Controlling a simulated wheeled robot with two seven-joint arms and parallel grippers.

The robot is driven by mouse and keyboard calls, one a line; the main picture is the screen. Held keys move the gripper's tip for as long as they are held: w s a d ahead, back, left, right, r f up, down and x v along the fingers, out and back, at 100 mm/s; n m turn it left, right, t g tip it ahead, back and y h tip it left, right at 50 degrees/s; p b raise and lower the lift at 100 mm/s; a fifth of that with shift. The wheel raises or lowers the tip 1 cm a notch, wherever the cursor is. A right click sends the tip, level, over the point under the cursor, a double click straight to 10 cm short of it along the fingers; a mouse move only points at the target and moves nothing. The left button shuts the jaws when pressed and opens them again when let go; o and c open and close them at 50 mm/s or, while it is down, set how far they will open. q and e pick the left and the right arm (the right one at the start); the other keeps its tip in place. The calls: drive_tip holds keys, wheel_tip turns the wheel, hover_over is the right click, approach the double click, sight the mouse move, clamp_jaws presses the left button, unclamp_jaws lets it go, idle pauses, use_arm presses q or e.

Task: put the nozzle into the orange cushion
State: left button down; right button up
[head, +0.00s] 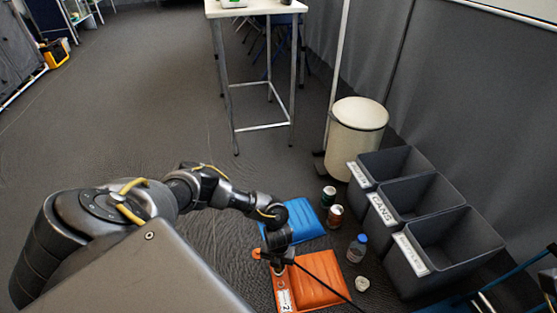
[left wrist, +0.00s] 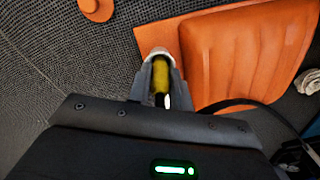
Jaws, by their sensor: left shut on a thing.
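The orange cushion (head: 318,283) lies on the floor in front of me; it also shows in the left wrist view (left wrist: 245,55), with a flat border along its left side. My left gripper (head: 278,264) is over the cushion's left edge, pointing down. In the left wrist view its fingers (left wrist: 161,75) are shut on a yellow piece, which I take to be the nozzle (left wrist: 161,72). The nozzle's lower part is hidden between the fingers. I cannot tell whether it touches the cushion. My right gripper is not in view.
A blue cushion (head: 303,219) lies just behind the orange one. Two cans (head: 335,215), a blue-capped jar (head: 357,248) and a crumpled white thing (head: 362,284) stand to the right. Grey bins (head: 452,275) line the right side. A dark cable (head: 325,284) crosses the orange cushion.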

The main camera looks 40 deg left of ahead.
use_arm(q)
drive_tip(key=c, duration=0.7)
unclamp_jaws()
